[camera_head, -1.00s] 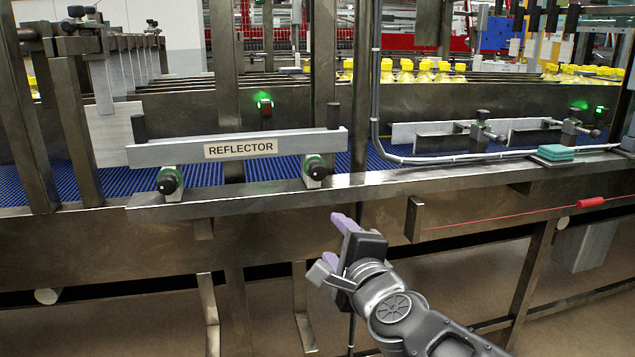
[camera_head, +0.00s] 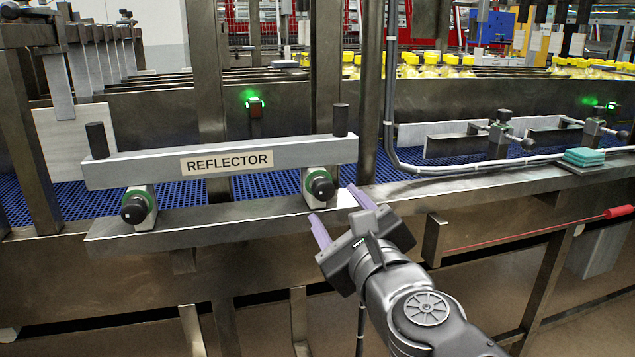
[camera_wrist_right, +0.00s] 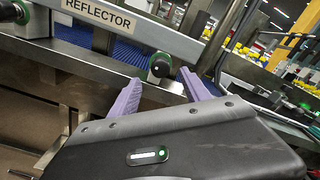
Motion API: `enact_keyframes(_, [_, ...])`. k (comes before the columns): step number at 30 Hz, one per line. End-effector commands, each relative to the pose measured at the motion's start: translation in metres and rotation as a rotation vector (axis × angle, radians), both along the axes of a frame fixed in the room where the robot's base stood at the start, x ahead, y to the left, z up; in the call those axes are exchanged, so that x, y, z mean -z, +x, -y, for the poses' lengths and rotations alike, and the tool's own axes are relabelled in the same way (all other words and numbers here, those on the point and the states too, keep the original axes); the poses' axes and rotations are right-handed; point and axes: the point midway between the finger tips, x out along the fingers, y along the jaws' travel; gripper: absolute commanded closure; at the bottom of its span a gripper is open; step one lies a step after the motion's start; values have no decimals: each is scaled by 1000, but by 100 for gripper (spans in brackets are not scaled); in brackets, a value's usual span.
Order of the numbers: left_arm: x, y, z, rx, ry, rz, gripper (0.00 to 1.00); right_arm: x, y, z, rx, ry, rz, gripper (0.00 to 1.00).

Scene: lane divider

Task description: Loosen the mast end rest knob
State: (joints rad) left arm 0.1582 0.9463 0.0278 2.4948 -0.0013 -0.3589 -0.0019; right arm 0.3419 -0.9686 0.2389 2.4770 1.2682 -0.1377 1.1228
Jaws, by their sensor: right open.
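A bar labelled REFLECTOR (camera_head: 225,163) lies across two rests, each with a black knob and green collar. The right rest knob (camera_head: 320,185) faces me; it also shows in the right wrist view (camera_wrist_right: 160,67). The left rest knob (camera_head: 135,208) is at the bar's other end. Which of the two is the mast end is not marked. My right gripper (camera_head: 334,203) is open and empty, its lilac fingers pointing at the right knob. In the right wrist view the knob appears between the fingertips, beyond them. No contact is visible. My left gripper is not in view.
A steel ledge (camera_head: 245,217) runs under the rests. A grey cable conduit (camera_head: 388,110) and steel posts stand right of the bar. A red cord handle (camera_head: 619,212) hangs at the right, and teal pads (camera_head: 583,156) lie on the ledge.

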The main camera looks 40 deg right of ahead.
Motion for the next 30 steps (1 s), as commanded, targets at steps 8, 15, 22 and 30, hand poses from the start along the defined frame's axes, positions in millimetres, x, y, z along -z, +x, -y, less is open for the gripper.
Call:
enact_keyframes(8, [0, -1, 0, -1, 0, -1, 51, 0, 0, 0, 0, -1, 0, 45])
enact_keyframes(15, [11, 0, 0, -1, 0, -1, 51, 3, 13, 4, -2, 1, -2, 45])
enact_keyframes(22, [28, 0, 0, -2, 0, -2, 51, 5, 42, 14, -2, 0, -3, 45])
enact_keyframes(30, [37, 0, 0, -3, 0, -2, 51, 2, 71, 24, -1, -2, -1, 45])
